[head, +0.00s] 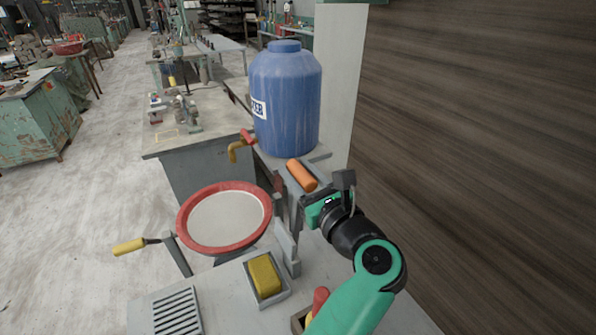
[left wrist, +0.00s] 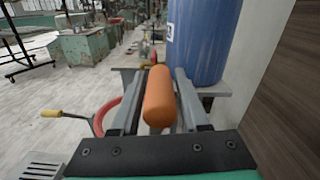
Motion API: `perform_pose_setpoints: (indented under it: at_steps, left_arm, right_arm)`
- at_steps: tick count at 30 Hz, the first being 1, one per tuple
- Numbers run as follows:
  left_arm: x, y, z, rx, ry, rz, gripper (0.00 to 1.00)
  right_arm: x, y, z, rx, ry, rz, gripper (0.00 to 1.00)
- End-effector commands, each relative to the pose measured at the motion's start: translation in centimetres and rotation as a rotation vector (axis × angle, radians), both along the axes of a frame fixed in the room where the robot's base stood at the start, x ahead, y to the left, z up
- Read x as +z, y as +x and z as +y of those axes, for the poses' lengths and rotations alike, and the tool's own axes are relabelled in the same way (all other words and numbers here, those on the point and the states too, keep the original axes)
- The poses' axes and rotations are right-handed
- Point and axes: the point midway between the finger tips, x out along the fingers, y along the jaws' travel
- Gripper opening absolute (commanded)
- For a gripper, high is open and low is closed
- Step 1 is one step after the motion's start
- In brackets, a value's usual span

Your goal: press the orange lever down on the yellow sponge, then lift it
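The orange lever's thick orange grip (head: 301,175) is raised, behind the yellow sponge and in front of the blue barrel. My left gripper (head: 303,174) reaches it from the right, with its fingers around the grip. In the left wrist view the orange grip (left wrist: 159,96) lies between the two spread fingers (left wrist: 160,92), with narrow gaps showing on both sides. The yellow sponge (head: 265,275) sits in a small grey tray (head: 284,294) on the bench, nearer the viewer. The lever's lower part is partly hidden by my gripper. My right gripper is not in view.
A red-rimmed round basin (head: 181,227) and a yellow-handled crank (head: 130,246) are left of the lever. A blue barrel (head: 286,100) with a brass tap (head: 238,151) stands behind. A wooden wall (head: 490,130) is close on the right. A slotted grate (head: 177,312) lies front left.

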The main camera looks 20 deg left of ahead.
Motion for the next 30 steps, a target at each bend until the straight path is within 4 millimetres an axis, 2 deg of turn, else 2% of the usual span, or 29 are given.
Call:
perform_pose_setpoints:
  at_steps: [1,6,7,30]
  left_arm:
    - [-0.01,-0.01,-0.01,0.000,0.000,0.000,0.34]
    - [-0.01,-0.01,-0.02,0.000,0.000,0.000,0.03]
    - [-0.01,-0.01,-0.02,0.000,0.000,0.000,0.00]
    - [-0.01,-0.03,-0.03,0.000,0.000,0.000,0.00]
  right_arm:
    - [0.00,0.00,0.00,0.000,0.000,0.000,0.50]
    - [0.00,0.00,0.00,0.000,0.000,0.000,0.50]
    - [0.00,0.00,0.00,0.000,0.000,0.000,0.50]
    - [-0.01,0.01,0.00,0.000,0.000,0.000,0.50]
